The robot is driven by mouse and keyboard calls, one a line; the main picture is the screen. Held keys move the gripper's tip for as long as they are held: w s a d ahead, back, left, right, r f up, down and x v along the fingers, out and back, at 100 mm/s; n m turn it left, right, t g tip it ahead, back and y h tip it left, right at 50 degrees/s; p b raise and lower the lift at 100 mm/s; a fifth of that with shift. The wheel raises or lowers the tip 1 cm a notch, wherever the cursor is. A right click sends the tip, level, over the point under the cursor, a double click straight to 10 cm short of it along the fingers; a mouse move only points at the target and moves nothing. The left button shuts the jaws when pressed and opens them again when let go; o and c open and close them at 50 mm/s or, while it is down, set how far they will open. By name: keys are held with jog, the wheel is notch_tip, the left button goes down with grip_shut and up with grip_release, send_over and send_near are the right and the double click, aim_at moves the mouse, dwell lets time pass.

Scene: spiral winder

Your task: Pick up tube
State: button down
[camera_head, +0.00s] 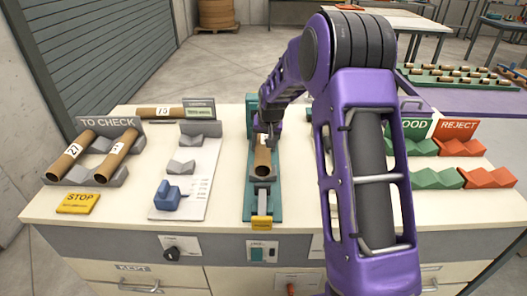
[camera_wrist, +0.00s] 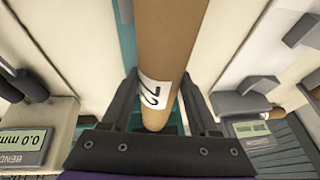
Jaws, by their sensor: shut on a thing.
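A brown cardboard tube (camera_head: 263,160) with a white number label is at the teal fixture (camera_head: 276,205) in the middle of the bench. My gripper (camera_head: 267,138) comes down on the tube from above and is shut on it. In the wrist view the tube (camera_wrist: 170,40) runs between the two dark fingers of my gripper (camera_wrist: 160,98), its label near one end. Whether the tube still touches the fixture's supports is hard to tell. My purple arm hides part of the bench to the right.
Two tubes (camera_head: 72,157) (camera_head: 120,150) lie on the grey TO CHECK rack (camera_head: 110,178) at left. Another tube (camera_head: 160,112) lies behind it. A white board with grey cradles (camera_head: 183,166) stands between. Green GOOD (camera_head: 437,180) and red REJECT racks (camera_head: 488,178) at right look empty.

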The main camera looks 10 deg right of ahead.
aim_at(263, 140)
jog(key=v, duration=0.3)
jog(key=shift+w+a+r, duration=0.15)
jog(key=shift+w+a, duration=0.05)
jog(key=shift+w, duration=0.05)
jog(key=s+a, duration=0.1)
jog(key=s, duration=0.5)
jog(key=s+a+b, duration=0.1)
jog(key=s, duration=0.5)
jog(key=s+a, duration=0.1)
jog(key=s, duration=0.5)
jog(key=shift+s+a+b, duration=0.2)
jog(key=shift+a+b, duration=0.1)
jog(key=shift+s+a+r, duration=0.1)
jog(key=shift+s, duration=0.45)
notch_tip(263, 140, up, 9)
jog(key=p, duration=0.3)
